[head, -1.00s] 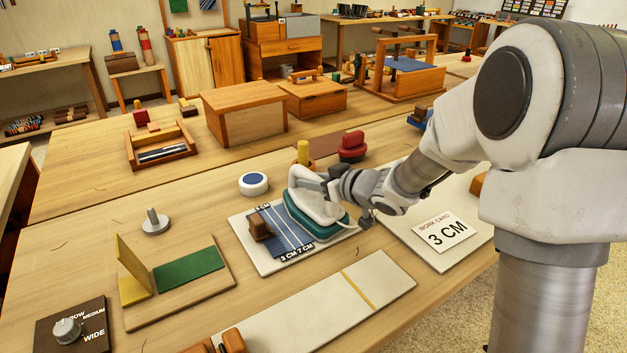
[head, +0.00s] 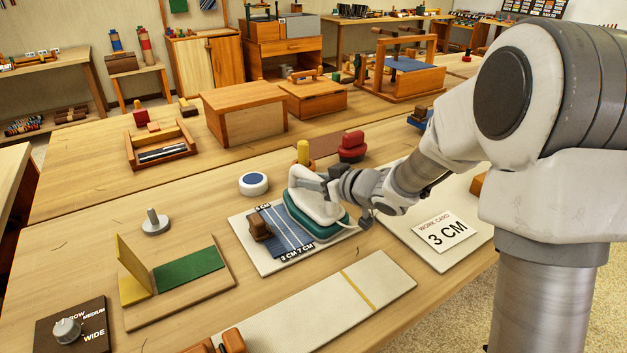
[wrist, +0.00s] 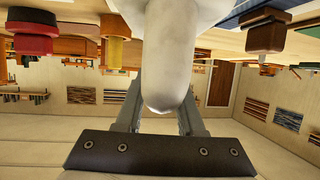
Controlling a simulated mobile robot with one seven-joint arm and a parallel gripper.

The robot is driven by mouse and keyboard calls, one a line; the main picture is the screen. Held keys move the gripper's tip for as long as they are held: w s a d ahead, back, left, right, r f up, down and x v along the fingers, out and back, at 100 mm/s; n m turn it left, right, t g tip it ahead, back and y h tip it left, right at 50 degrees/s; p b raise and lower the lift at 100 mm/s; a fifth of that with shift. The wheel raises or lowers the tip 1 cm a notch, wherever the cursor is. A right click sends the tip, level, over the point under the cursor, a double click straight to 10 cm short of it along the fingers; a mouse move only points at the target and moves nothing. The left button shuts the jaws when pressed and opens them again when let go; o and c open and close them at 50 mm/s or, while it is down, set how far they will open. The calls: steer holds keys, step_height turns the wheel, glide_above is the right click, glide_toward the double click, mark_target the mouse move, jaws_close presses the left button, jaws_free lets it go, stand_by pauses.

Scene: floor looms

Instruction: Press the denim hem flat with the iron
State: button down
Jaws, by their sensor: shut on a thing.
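The iron (head: 315,215) has a white body and a teal base. It rests on the right part of the blue denim (head: 288,232), which lies on a pale board (head: 249,250). The denim has pale lines and printed centimetre labels. A brown block (head: 260,228) sits on its left end. My gripper (head: 318,182) is shut on the iron's white handle, which shows between the fingers in the wrist view (wrist: 168,85). The iron covers the right part of the denim. I cannot tell whether the hem beneath is flat.
A work card (head: 446,232) reading "3 CM" lies to the right. A blue-topped white disc (head: 253,184), a yellow peg (head: 303,153) and a red stacked piece (head: 352,147) stand behind. A green patch (head: 188,267) lies front left. A pale strip (head: 330,305) lies in front.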

steer(key=shift+r, duration=0.1)
step_height(320, 180, up, 7)
steer(key=p, duration=0.7)
steer(key=shift+r+p, duration=0.1)
steer(key=shift+p, duration=0.25)
stand_by(0.4)
steer(key=shift+d+p, duration=0.25)
steer(key=shift+p, duration=0.4)
steer(key=shift+s+d+r+m+t+h+p, duration=0.1)
steer(key=shift+d+m+t+h+p, duration=0.2)
steer(key=shift+m+h+p, duration=0.15)
steer(key=s+d+f+m+t+h+p, duration=0.1)
steer(key=s+d+m+h+p, duration=0.1)
steer(key=d, duration=0.5)
steer(key=s+d+f+m+t+h+p, duration=0.1)
steer(key=s+d+m+h+p, duration=0.2)
steer(key=d+m+h+p, duration=0.2)
steer(key=d+h+p, duration=0.1)
steer(key=d+p, duration=0.1)
steer(key=d, duration=0.1)
steer(key=shift+t, duration=0.4)
